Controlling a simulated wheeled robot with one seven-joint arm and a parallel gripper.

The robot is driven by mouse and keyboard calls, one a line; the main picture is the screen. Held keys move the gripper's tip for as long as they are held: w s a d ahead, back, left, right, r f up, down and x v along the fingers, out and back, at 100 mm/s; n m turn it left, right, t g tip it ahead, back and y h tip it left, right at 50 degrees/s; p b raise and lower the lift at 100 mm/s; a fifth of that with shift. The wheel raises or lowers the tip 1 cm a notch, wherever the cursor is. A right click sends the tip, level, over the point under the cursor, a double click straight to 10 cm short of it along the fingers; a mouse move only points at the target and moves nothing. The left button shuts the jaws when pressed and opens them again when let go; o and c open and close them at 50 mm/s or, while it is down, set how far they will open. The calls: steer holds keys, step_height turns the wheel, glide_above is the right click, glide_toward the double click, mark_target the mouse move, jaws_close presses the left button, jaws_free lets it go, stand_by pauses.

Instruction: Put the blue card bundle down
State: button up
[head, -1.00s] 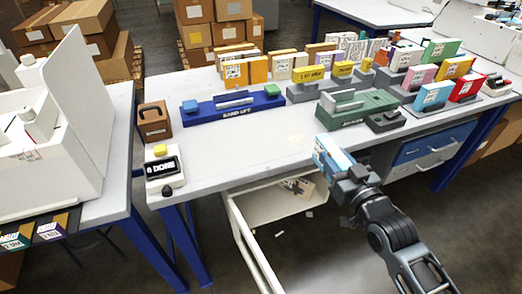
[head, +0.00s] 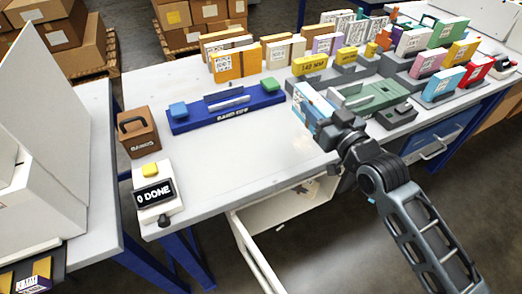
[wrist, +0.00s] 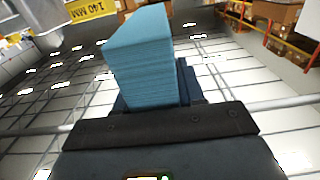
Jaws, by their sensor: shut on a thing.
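The blue card bundle (head: 310,106) is a light blue block with a white printed face. My gripper (head: 328,130) is shut on it and holds it over the front part of the white table (head: 235,155). In the wrist view the bundle (wrist: 145,55) shows as a thick stack of blue sheets standing up from the jaws (wrist: 155,98). Its lower end is hidden by the gripper. I cannot tell how high it is above the table top.
A blue fixture (head: 225,112) and a green one (head: 370,97) stand near the bundle. Card stands (head: 430,80) fill the right side. A counter reading "0 DONE" (head: 155,195) and a brown box (head: 137,132) stand at left. An open drawer (head: 285,205) juts out below. The table's front-middle is clear.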

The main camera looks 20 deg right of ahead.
steer(key=shift+w+a+f+b, duration=0.2)
steer(key=shift+a+f+b, duration=0.1)
steer(key=shift+a+f, duration=1.55)
steer(key=shift+w+a+f+b, duration=0.15)
steer(key=shift+a+f+b, duration=0.1)
steer(key=shift+a+f, duration=1.6)
steer(key=shift+w+a+f+b, duration=0.2)
steer(key=shift+a+f+b, duration=0.1)
steer(key=shift+a+f, duration=1.55)
steer(key=shift+a+r, duration=0.1)
steer(key=shift+a, duration=0.05)
steer(key=o, duration=1.1)
